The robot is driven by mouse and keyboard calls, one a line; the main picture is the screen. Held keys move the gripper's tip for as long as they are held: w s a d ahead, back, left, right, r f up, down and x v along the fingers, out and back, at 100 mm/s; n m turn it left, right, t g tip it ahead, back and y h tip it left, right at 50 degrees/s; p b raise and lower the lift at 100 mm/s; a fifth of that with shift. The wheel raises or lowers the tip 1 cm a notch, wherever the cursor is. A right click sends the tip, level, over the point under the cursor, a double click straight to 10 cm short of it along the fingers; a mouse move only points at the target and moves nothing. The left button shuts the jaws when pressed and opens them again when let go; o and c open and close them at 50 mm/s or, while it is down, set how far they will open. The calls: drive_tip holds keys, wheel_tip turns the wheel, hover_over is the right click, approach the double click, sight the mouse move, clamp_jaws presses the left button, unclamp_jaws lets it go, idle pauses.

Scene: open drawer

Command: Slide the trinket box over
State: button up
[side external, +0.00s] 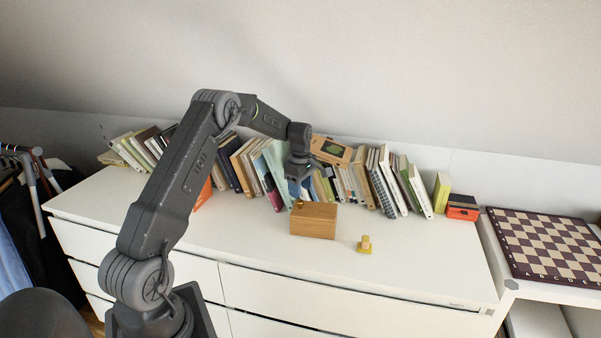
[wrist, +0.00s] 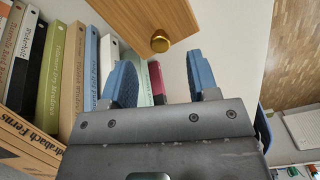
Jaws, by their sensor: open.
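The trinket box is a wooden block-like box (side external: 314,221) standing on the white dresser top, right of the dresser's middle. A brass knob (side external: 298,203) shows at its upper left. In the wrist view part of the box (wrist: 145,14) is at the top, with the round knob (wrist: 160,41) at its lower edge. My gripper (side external: 298,194) is just above and behind the box's left end. In the wrist view its two blue fingers (wrist: 163,78) are spread apart with nothing between them, and the knob appears just beyond the gap. I cannot tell whether a finger touches the box.
A row of books (side external: 247,166) lines the back of the dresser (side external: 420,262), close behind my gripper. A small yellow-and-wood piece (side external: 364,244) stands right of the box. An orange-and-black box (side external: 462,207) and a chessboard (side external: 550,244) are farther right. The dresser front is mostly clear.

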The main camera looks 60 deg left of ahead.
sight(301, 201)
drive_tip(key=shift+f, duration=2.7)
clamp_jaws()
